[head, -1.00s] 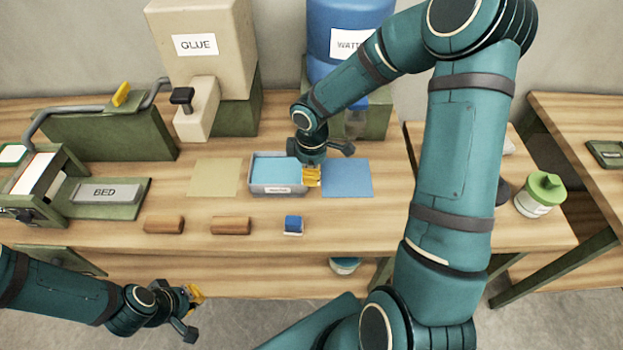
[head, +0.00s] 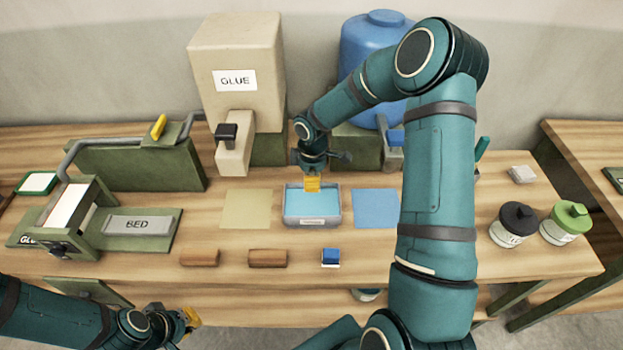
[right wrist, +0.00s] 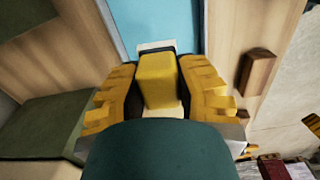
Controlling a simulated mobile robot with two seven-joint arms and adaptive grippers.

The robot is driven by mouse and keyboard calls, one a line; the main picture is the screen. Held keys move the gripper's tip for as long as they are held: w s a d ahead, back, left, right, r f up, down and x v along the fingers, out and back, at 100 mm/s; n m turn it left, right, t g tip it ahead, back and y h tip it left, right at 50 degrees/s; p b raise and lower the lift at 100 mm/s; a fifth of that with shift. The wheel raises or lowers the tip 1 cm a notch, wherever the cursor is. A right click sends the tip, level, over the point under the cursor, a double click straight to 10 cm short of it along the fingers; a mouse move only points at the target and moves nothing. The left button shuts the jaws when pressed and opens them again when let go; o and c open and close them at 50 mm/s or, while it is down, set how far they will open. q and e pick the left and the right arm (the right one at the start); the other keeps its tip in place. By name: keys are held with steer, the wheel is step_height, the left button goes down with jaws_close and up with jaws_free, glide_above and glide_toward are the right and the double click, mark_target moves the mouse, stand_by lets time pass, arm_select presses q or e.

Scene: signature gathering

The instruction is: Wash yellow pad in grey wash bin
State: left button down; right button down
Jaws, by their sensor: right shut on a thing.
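The grey wash bin (head: 291,221) stands at the middle of the bench with light blue water in it and a label on its front. My right gripper (head: 312,184) points down at the bin's back edge. In the right wrist view, its toothed yellow fingers are shut on the yellow pad (right wrist: 157,82), a small block with a pale part below it. The blue water and a pale strip of rim show just beyond the pad. I cannot tell whether the pad touches the water. My left gripper (head: 188,318) is low at the front left, away from the bin.
A tan sheet (head: 246,209) and a blue sheet (head: 376,208) flank the bin. Two brown blocks (head: 199,258) (head: 267,258) and a blue-and-white block (head: 330,258) lie in front. The glue dispenser (head: 237,80) and blue water tank (head: 376,40) stand behind.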

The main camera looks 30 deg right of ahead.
mark_target(312, 207)
steer(key=shift+f, duration=0.95)
step_height(312, 207, down, 3)
steer(key=shift+f+b, duration=0.1)
steer(key=shift+b, duration=0.95)
step_height(312, 207, down, 4)
steer(key=b, duration=0.3)
steer(key=shift+w+a, duration=0.1)
steer(key=shift+w+a+b, duration=0.25)
steer(key=shift+a+b, duration=0.05)
steer(key=shift+a, duration=0.15)
steer(key=shift+s+d, duration=0.15)
steer(key=shift+d, duration=0.1)
steer(key=shift+s+d, duration=0.2)
steer(key=shift+d, duration=0.1)
